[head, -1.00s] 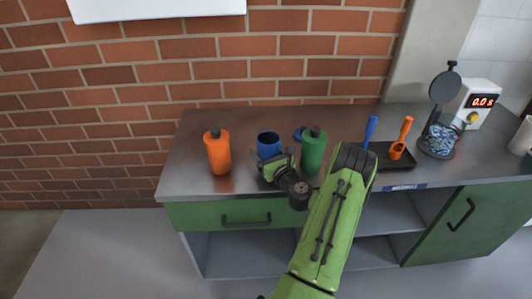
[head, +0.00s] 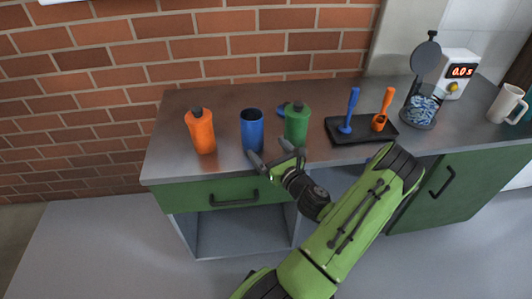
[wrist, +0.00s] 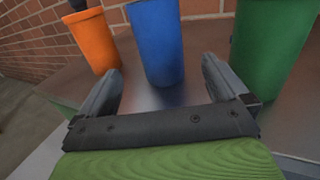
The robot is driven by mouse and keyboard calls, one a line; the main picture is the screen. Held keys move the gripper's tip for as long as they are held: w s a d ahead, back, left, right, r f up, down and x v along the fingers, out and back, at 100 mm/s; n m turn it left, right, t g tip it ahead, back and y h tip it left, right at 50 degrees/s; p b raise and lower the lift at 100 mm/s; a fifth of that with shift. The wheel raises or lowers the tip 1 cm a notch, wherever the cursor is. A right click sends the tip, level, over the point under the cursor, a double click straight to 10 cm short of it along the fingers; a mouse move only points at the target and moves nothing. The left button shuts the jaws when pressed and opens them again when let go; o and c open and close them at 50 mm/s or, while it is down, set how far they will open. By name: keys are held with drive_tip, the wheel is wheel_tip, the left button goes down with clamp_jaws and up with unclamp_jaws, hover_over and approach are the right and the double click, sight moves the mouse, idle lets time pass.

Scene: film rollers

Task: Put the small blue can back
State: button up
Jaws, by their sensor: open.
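The blue can (head: 252,133) stands upright on the grey countertop (head: 172,155), between an orange bottle (head: 201,132) and a green bottle (head: 296,126). Its top looks open. A small blue piece (head: 284,108), perhaps its lid, lies behind the green bottle and is partly hidden. My gripper (head: 268,153) is open and empty at the counter's front edge, in front of the can. In the wrist view the can (wrist: 157,40) stands beyond and between the spread fingers (wrist: 160,67), apart from them.
A black tray (head: 362,138) to the right holds a blue tool (head: 350,108) and an orange scoop (head: 381,112). Further right are a jar with a raised dark lid (head: 421,108), a display box (head: 459,75) and a white mug (head: 507,104). Counter left of the orange bottle is clear.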

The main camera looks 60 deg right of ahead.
drive_tip(key=w+a+r+n+g+y, duration=0.1)
drive_tip(key=w+a+n+y, duration=0.25)
drive_tip(key=a+n, duration=0.3)
drive_tip(key=w+a+n+g+y, duration=0.2)
drive_tip(key=w+a+n+y, duration=0.1)
drive_tip(key=a+n+y, duration=0.4)
drive_tip(key=w+a+r+n+g+y, duration=0.1)
drive_tip(key=w+a+n+y, duration=0.1)
drive_tip(key=w+a+n, duration=0.35)
drive_tip(key=s+a+n+g, duration=0.5)
drive_tip(key=a+n, duration=0.4)
drive_tip(key=a, duration=0.2)
drive_tip(key=s+a+r+n+g+h, duration=0.1)
drive_tip(key=s+a+r+n+h, duration=0.1)
drive_tip(key=s+r+n, duration=0.3)
drive_tip(key=s+a+r+n+h, duration=0.3)
drive_tip(key=s+r+n, duration=0.3)
drive_tip(key=s+n, duration=0.2)
drive_tip(key=shift+s+g, duration=0.4)
drive_tip(key=shift+s, duration=0.7)
drive_tip(key=shift+a+r, duration=0.1)
drive_tip(key=shift+r, duration=0.1)
